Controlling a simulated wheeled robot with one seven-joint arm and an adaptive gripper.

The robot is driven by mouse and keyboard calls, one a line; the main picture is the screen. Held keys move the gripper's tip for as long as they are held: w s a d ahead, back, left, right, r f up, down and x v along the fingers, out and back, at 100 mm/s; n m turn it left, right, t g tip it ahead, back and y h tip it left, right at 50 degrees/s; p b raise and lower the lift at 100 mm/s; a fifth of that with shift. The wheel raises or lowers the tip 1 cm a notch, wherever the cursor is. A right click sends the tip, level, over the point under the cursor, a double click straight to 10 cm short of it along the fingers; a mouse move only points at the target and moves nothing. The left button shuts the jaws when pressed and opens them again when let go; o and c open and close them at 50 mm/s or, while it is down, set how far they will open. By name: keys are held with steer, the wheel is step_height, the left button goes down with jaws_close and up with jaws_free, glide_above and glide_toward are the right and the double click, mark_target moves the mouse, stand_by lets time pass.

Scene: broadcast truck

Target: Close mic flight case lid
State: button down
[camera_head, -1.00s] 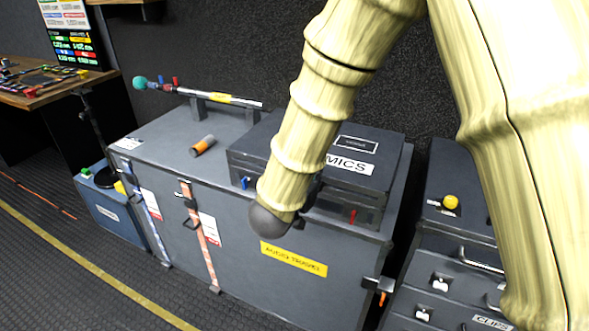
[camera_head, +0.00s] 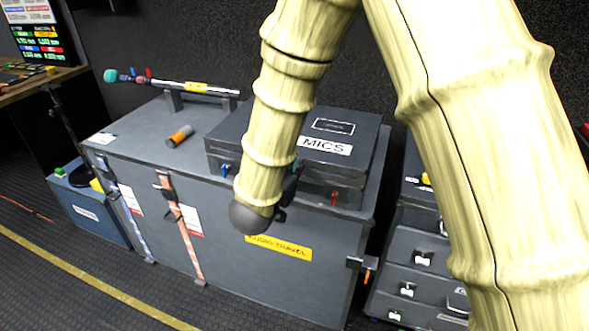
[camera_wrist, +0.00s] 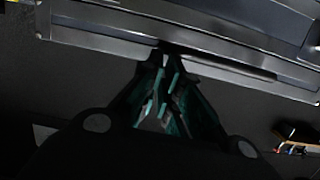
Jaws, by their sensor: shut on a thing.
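The mic flight case (camera_head: 345,190) is dark grey, with a white MICS label on its lid (camera_head: 365,140). It sits on a big grey trunk; its lid looks down, nearly flat on the body. A blue latch (camera_head: 224,170) and a red latch (camera_head: 334,198) show on its front. My gripper (camera_wrist: 165,55) is at the middle of the case's front edge, its dark green fingers closed together on the lid's metal rim (camera_wrist: 100,35). In the head view my arm hides most of the gripper and the front middle of the case.
The big trunk (camera_head: 250,285) bears a yellow label, straps, an orange-grey cylinder (camera_head: 179,136) and a boom pole (camera_head: 185,87). A drawer unit (camera_head: 415,240) stands close on the right. The floor (camera_head: 70,300) in front left is clear.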

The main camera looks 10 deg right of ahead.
steer(key=shift+r+p, duration=2)
steer(key=shift+p, duration=0.15)
steer(key=s+a+f+b, duration=0.1)
steer(key=s+a+f, duration=0.3)
steer(key=s, duration=0.4)
steer(key=shift+a+b, duration=0.25)
steer(key=shift+b, duration=0.15)
